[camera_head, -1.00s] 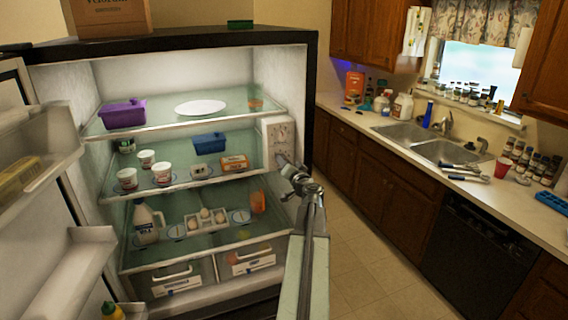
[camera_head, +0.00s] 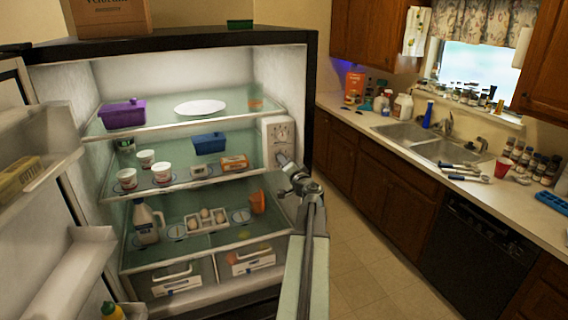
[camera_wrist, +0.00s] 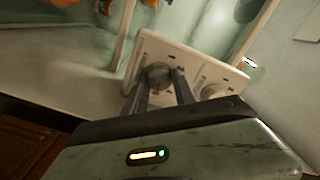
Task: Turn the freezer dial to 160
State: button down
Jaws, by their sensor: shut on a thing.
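The control panel (camera_head: 278,130) is a pale plate on the right inner wall of the open fridge. In the wrist view the panel (camera_wrist: 205,68) carries two round dials. My gripper (camera_wrist: 165,80) is shut on the left-hand dial (camera_wrist: 158,71), a grey knob with a small red mark below it. The other dial (camera_wrist: 213,92) is pale and free, to the right of the fingers. In the head view my gripper (camera_head: 282,160) reaches the lower part of the panel and hides the held dial. The dial numbers are too small to read.
Fridge shelves left of the panel hold a purple container (camera_head: 123,114), a white plate (camera_head: 200,107), a blue container (camera_head: 209,143) and an orange box (camera_head: 234,163). The open fridge door (camera_head: 40,190) stands at left. A sink counter (camera_head: 470,165) is at right.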

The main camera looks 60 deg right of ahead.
jog(key=c, duration=1)
grip_release()
jog(key=shift+w, duration=0.1)
jog(key=v, duration=0.7)
jog(key=shift+s+a, duration=0.25)
jog(key=shift+s, duration=0.05)
